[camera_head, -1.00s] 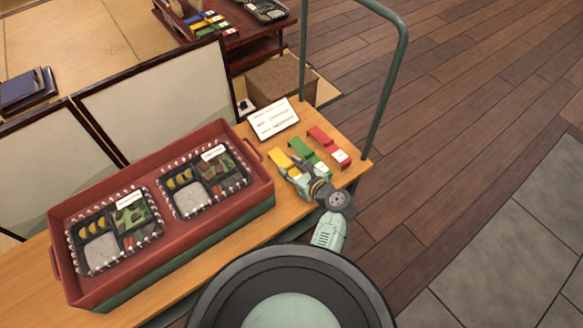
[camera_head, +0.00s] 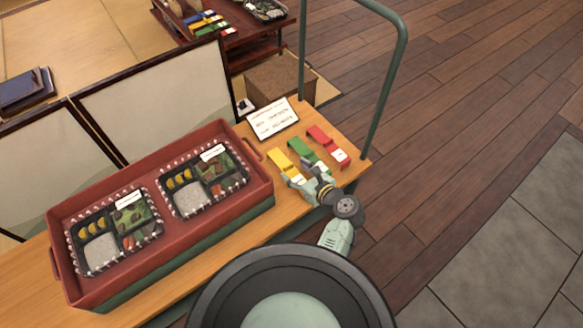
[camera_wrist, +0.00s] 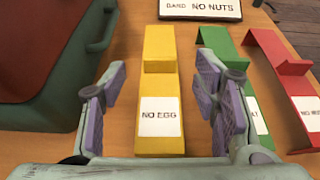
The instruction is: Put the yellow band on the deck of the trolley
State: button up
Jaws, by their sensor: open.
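The yellow band (camera_head: 283,163) lies on the wooden deck of the trolley (camera_head: 232,228), between the red crate and the green band. In the wrist view the yellow band (camera_wrist: 161,85) carries a white "NO EGG" label and runs up the middle of the picture. My gripper (camera_head: 306,185) is at the near end of the bands in the head view. In the wrist view my gripper (camera_wrist: 160,100) is open, with one finger on each side of the yellow band. Both fingers look apart from it.
A green band (camera_head: 304,154) and a red band (camera_head: 327,144) lie close on the right. A white card (camera_head: 272,119) stands behind. A red crate (camera_head: 150,268) with two lunch boxes is on the left. The green trolley handle (camera_head: 386,90) rises at the right.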

jog(key=v, duration=0.8)
jog(key=shift+s+r, duration=0.15)
jog(key=shift+s, duration=0.1)
jog(key=shift+d, duration=0.1)
